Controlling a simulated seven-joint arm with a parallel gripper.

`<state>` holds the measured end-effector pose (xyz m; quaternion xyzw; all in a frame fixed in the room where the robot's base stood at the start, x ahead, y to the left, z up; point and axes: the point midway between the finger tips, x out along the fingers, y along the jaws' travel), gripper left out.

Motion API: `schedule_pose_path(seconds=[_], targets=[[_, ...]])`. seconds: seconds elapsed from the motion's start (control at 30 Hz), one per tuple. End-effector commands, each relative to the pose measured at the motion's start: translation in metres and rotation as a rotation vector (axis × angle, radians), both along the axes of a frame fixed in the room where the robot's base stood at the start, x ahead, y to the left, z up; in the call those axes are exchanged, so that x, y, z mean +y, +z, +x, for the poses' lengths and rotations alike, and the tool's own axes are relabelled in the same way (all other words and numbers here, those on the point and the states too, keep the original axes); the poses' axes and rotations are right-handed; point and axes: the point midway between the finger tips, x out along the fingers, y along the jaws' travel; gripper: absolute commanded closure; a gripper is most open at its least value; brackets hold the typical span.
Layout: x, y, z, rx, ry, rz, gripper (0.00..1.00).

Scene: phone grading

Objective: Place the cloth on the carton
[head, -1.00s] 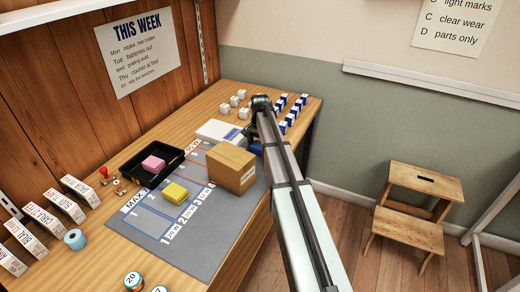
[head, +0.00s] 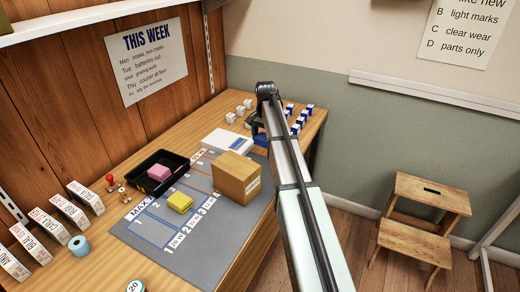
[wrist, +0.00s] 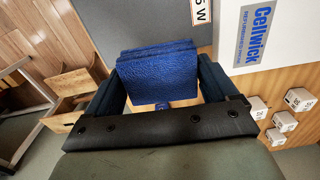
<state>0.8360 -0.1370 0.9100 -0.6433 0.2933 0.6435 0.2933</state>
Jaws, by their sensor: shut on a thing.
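My gripper (wrist: 161,88) is shut on the blue cloth (wrist: 158,72), a folded, textured block held between both fingers in the wrist view. In the head view the cloth (head: 260,140) shows only as a small blue patch beside my arm, which hides most of it. The brown carton (head: 238,176) stands closed on the grey mat, nearer the camera than the cloth. The cloth and carton are apart. The carton is not identifiable in the wrist view.
The grey mat (head: 205,240) bears a yellow block (head: 180,202). A black tray (head: 142,184) holds a pink block (head: 159,173). A white box (head: 226,141) lies behind the carton. Small white cubes (head: 239,111) and blue-and-white boxes (head: 300,120) stand at the far end.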

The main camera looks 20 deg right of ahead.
Motion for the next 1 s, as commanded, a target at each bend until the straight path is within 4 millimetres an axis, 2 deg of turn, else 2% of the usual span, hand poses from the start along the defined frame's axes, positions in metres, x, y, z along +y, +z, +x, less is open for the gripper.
schedule_pose_path(seconds=[0.17, 0.3, 0.47, 0.6, 0.7, 0.8, 1.0], targets=[[0.030, 0.020, 0.007, -0.003, 0.038, 0.000, 0.42], [0.071, 0.056, 0.006, -0.004, 0.090, 0.000, 0.42], [0.118, 0.101, -0.019, -0.004, 0.148, 0.000, 0.42], [0.148, 0.132, -0.055, -0.004, 0.180, 0.000, 0.42], [0.155, 0.144, -0.088, -0.004, 0.173, 0.000, 0.42], [0.153, 0.142, -0.110, 0.000, 0.145, 0.000, 0.42], [0.153, 0.139, -0.130, -0.001, 0.092, 0.000, 0.42]])
